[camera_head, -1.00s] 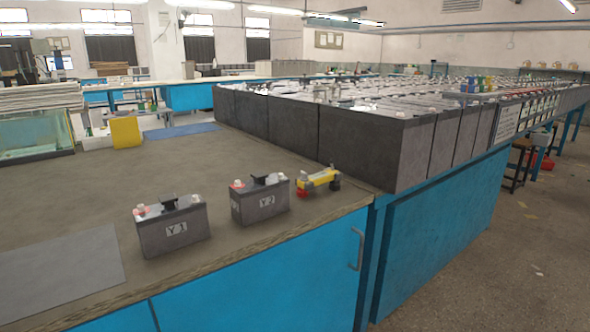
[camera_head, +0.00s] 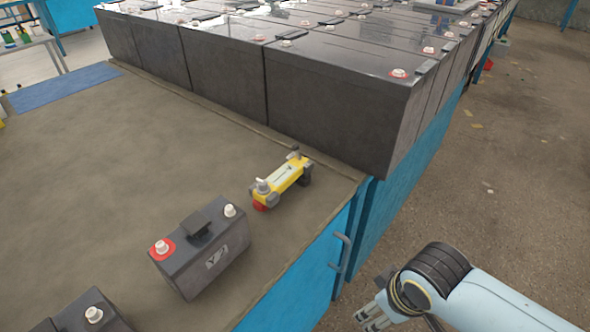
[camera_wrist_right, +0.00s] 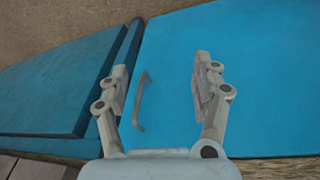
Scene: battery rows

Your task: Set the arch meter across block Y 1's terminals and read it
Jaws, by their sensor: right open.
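The arch meter (camera_head: 284,182) is yellow with grey ends and a red foot. It stands on the bench top near the large battery row. Block Y 2 (camera_head: 203,251) is a dark battery with two terminals, one ringed in red, left of the meter. Block Y 1 (camera_head: 84,318) is cut by the bottom edge of the head view; only its top part and one terminal show. My right gripper (camera_head: 370,315) is at the bottom right of the head view, off the bench's front edge. In the right wrist view its fingers (camera_wrist_right: 160,80) are spread and empty. My left gripper is not seen.
Large dark batteries (camera_head: 335,95) form a row behind the meter. The blue cabinet front carries a grey handle (camera_head: 340,255), also between the fingers in the wrist view (camera_wrist_right: 141,101). A blue mat (camera_head: 65,86) lies at the back left. The middle bench top is clear.

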